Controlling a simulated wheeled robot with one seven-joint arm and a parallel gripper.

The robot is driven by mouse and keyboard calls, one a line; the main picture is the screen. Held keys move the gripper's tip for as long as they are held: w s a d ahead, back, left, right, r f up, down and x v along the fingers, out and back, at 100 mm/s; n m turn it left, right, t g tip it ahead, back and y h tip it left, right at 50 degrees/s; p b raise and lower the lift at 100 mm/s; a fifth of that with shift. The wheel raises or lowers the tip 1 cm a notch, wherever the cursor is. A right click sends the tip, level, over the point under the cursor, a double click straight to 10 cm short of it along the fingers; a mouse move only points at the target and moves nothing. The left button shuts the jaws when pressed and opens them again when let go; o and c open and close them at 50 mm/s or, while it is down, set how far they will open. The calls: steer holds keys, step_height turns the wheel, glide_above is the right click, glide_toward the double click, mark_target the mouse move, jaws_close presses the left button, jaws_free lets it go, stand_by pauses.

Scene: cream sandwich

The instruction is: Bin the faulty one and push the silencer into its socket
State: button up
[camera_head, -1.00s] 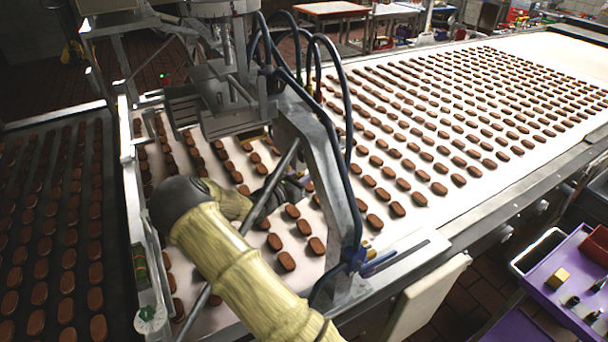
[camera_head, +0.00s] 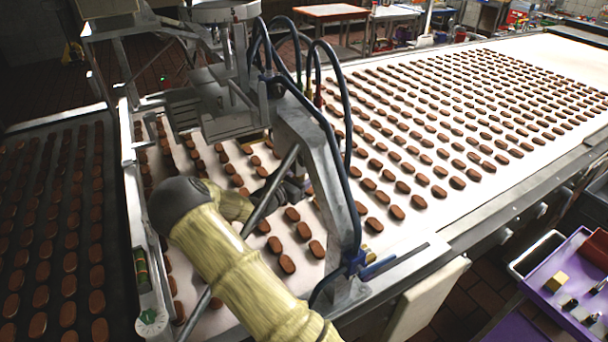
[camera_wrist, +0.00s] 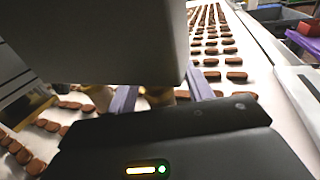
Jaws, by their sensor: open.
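In the wrist view, my gripper (camera_wrist: 160,97) has its two grey-purple fingers apart, just under a large grey block (camera_wrist: 110,40). A brass-coloured piece (camera_wrist: 160,95) shows between the fingers, and another (camera_wrist: 99,96) shows just left of the left finger. Which of them is a faulty silencer, and whether a finger touches either, I cannot tell. In the head view, my gripper (camera_head: 292,187) is a dark shape beneath the machine, partly hidden by a slanting rod and a grey frame. No socket can be made out. A yellow brass-like block (camera_head: 557,281) and small dark fittings (camera_head: 570,302) lie on a purple tray (camera_head: 545,298).
Rows of chocolate-coated pieces (camera_head: 457,183) cover the white belt (camera_head: 420,235) around and below my gripper. The grey machine frame (camera_head: 318,150) and dark hoses (camera_head: 348,110) stand close to my arm. A dark rack of pieces (camera_head: 20,250) is at left.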

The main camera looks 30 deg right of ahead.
steer(key=b+v, duration=0.4)
steer(key=v, duration=1.3)
steer(key=shift+a, duration=0.2)
